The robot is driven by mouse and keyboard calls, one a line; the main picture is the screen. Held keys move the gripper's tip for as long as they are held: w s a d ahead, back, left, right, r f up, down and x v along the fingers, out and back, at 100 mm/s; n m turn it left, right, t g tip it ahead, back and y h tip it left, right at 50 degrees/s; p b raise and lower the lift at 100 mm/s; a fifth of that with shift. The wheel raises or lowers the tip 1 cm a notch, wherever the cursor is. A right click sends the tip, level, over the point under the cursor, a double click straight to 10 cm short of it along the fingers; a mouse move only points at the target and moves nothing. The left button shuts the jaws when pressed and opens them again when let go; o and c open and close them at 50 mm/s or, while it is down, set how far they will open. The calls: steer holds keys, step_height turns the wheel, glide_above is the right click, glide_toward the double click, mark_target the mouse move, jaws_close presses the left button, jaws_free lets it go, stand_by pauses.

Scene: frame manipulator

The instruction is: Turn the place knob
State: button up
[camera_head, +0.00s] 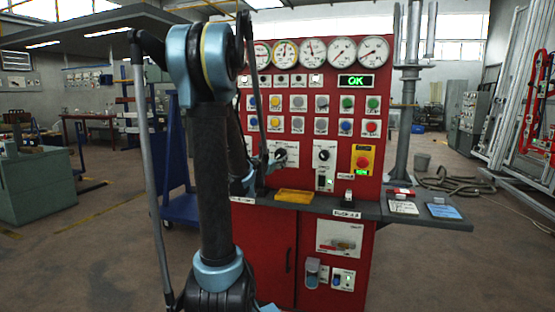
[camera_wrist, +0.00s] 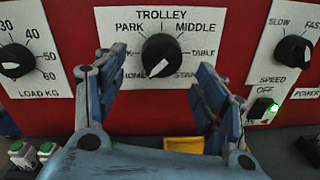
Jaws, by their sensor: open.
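The black selector knob (camera_wrist: 161,55) sits on a white plate marked TROLLEY (camera_wrist: 130,30) in the wrist view. My gripper (camera_wrist: 158,72) is open and empty, one blue finger on each side below the knob; I see no contact. In the head view the knob (camera_head: 280,154) is on the red panel, with my gripper (camera_head: 266,164) just in front.
A load knob (camera_wrist: 14,61) is at the left and a speed knob (camera_wrist: 292,51) at the right. A green-lit switch (camera_wrist: 262,108) is below the speed knob. A yellow tray (camera_head: 295,196) lies on the grey shelf (camera_head: 375,208) under the panel. The screen (camera_head: 356,81) reads OK.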

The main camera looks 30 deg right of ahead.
mark_target(278, 156)
steer(key=shift+x, duration=2.15)
steer(key=shift+c, duration=0.4)
steer(key=c, duration=1)
